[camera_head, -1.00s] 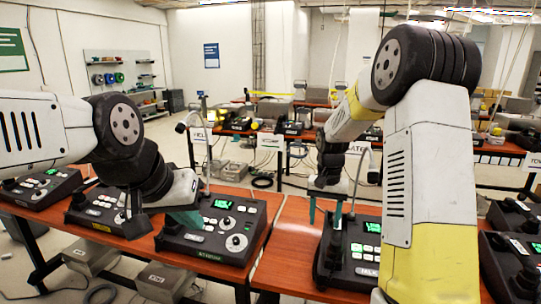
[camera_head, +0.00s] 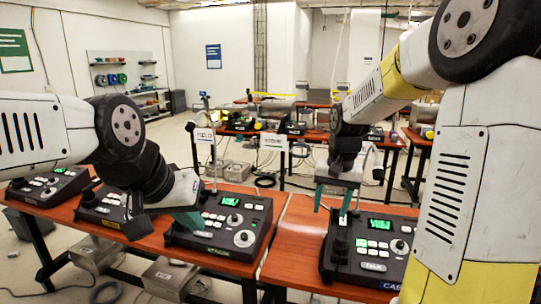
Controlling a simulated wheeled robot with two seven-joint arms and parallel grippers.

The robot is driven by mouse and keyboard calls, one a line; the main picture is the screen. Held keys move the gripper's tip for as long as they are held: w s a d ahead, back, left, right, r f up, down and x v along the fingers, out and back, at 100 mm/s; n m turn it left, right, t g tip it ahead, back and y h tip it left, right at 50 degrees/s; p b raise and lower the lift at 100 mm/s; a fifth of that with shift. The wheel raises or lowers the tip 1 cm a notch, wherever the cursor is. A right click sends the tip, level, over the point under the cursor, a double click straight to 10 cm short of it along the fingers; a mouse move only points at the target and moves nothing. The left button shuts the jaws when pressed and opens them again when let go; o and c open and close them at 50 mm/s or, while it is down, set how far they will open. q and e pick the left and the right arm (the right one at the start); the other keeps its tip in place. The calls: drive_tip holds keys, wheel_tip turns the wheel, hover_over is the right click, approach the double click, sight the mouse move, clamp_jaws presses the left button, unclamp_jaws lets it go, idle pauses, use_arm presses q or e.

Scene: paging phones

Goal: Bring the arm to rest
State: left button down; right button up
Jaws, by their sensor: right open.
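My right gripper (camera_head: 332,200) hangs fingers down with two teal fingertips apart and nothing between them. It is over the upper left part of the right-hand paging phone (camera_head: 400,262), a black console with a green screen and a TALK label. My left gripper (camera_head: 187,220) is low over the left side of the paging phone labelled ATRIUM (camera_head: 242,250). One teal fingertip shows there, and I cannot see its full opening. My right arm hides the right edge of the right-hand phone.
More paging phones (camera_head: 45,185) stand along the left of the orange-brown table (camera_head: 292,250). A gap splits the table between the two nearest phones. Other tables with equipment (camera_head: 265,135) stand further back. Grey boxes (camera_head: 170,278) sit on the floor below.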

drive_tip(key=s+a+r+n+t, duration=0.1)
drive_tip(key=s+r, duration=0.3)
drive_tip(key=s, duration=0.5)
drive_tip(key=s+r+n+t+y, duration=0.1)
drive_tip(key=s+r+t, duration=0.2)
drive_tip(key=s, duration=0.7)
drive_tip(key=shift+a+r+n+t, duration=0.3)
drive_tip(key=shift+a+r+n, duration=0.1)
drive_tip(key=shift+r, duration=0.5)
